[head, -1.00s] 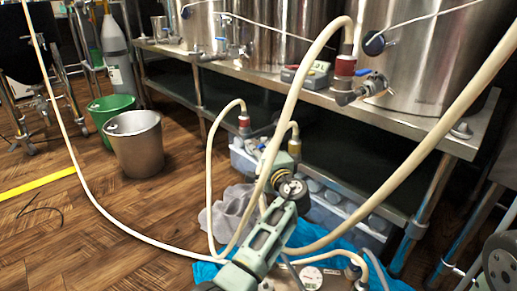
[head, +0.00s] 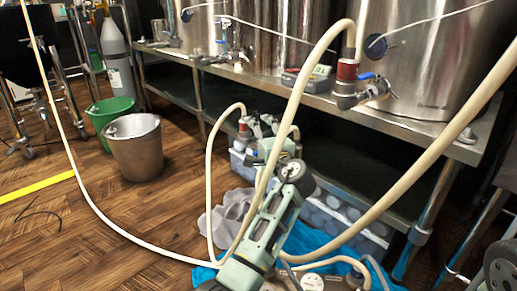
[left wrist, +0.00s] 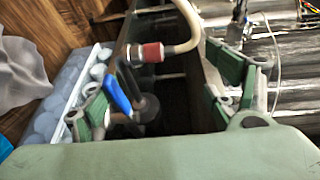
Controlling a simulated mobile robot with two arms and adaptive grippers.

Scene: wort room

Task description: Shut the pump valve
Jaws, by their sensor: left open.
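The pump valve's blue lever (left wrist: 117,95) lies between the fingers in the left wrist view, nearer the left finger. A red hose fitting (left wrist: 145,53) with a cream hose sits just beyond it. In the head view the same fitting (head: 244,128) shows by the crate under the bench; the lever is hidden or too small to tell there. My left gripper (left wrist: 165,98) is open, its green-padded fingers either side of the valve. Contact with the lever cannot be told. In the head view my left gripper (head: 266,132) reaches down at the pump, partly behind my wrist. My right gripper is not in view.
Cream hoses (head: 412,178) loop across in front of the steel bench (head: 405,128) and its kettles. A crate (head: 345,222) stands under the bench beside grey and blue cloths. A metal bucket (head: 135,155) and green bucket (head: 108,108) stand left. The floor left is mostly clear.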

